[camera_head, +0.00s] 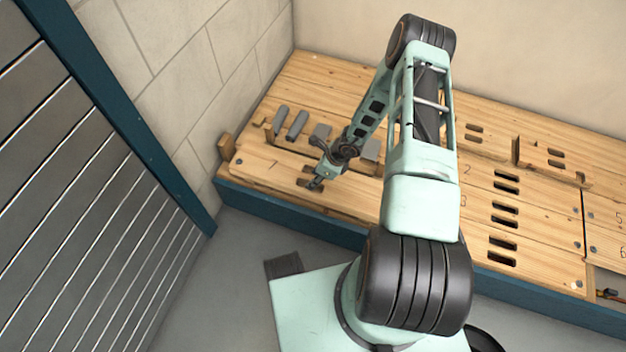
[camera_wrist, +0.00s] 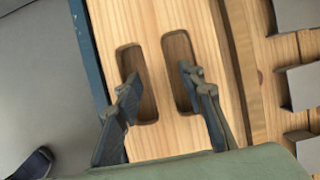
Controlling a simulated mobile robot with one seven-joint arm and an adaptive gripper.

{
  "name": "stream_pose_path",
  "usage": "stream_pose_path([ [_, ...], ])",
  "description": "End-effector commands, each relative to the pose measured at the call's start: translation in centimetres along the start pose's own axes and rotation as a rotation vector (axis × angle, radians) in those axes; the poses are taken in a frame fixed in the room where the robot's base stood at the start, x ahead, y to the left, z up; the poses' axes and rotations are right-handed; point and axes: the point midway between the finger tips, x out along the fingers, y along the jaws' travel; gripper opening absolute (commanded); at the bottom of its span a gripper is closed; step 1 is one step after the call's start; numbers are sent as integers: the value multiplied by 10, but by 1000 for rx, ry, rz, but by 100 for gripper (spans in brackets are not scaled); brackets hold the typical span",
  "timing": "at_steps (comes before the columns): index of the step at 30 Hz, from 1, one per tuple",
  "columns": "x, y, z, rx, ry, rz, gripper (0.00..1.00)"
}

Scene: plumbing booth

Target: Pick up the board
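The board (camera_head: 262,170) is a light wooden panel along the front left of the workbench, with dark screw-like dots near its end. In the wrist view the board (camera_wrist: 168,140) has two rounded slots side by side with a wooden strip between them. My gripper (camera_head: 316,184) is low over these slots, near the bench's front edge. In the wrist view my gripper (camera_wrist: 162,82) is open, with one dark finger at each slot and the strip between them. I cannot tell whether the tips are inside the slots. My arm hides part of the bench.
Grey metal pieces (camera_head: 296,124) stand behind the board, also seen in the wrist view (camera_wrist: 302,86). More slotted, numbered panels (camera_head: 540,225) lie to the right. A block wall and a slatted panel (camera_head: 70,180) with a blue frame stand at the left. Grey floor is in front.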

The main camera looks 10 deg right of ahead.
Motion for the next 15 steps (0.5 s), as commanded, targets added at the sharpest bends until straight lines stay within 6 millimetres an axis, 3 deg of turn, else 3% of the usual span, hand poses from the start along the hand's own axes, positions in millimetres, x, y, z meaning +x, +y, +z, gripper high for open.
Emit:
stream_pose_path([
  [12,1,0,0,0,0,0,36],
  [15,1,0,0,0,0,0,27],
])
